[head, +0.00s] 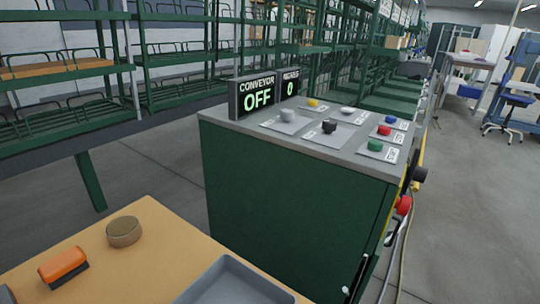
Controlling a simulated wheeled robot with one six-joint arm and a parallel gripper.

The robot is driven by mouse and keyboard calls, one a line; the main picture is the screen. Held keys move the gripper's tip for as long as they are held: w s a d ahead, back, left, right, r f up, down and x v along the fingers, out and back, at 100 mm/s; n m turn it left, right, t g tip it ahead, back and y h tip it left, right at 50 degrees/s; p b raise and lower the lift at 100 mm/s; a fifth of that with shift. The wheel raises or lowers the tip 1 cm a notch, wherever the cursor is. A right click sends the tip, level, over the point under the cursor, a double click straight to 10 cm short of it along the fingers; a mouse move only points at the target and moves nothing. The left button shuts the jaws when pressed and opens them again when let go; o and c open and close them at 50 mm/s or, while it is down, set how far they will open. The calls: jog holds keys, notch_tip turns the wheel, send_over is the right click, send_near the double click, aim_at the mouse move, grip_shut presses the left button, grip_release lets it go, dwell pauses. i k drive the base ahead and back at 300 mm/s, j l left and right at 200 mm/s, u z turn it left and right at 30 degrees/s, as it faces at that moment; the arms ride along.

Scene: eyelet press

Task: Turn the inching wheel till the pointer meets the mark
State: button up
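I cannot make out an inching wheel, a pointer or a mark in this view. A green control cabinet (290,190) with a grey top stands in the middle. On its right side, a black round knob or wheel (418,174) and a red round knob (403,205) stick out, seen edge-on. I cannot tell whether either is the inching wheel. My gripper does not show.
The cabinet top carries a display reading CONVEYOR OFF (256,97), a smaller display reading 0 (290,86) and several coloured buttons. A wooden table (160,235) in front holds an orange brush (63,266), a round tan object (124,231) and a grey tray (232,285). Open floor (465,215) lies right.

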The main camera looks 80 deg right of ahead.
aim_at(416, 173)
jog(key=z, duration=3.1)
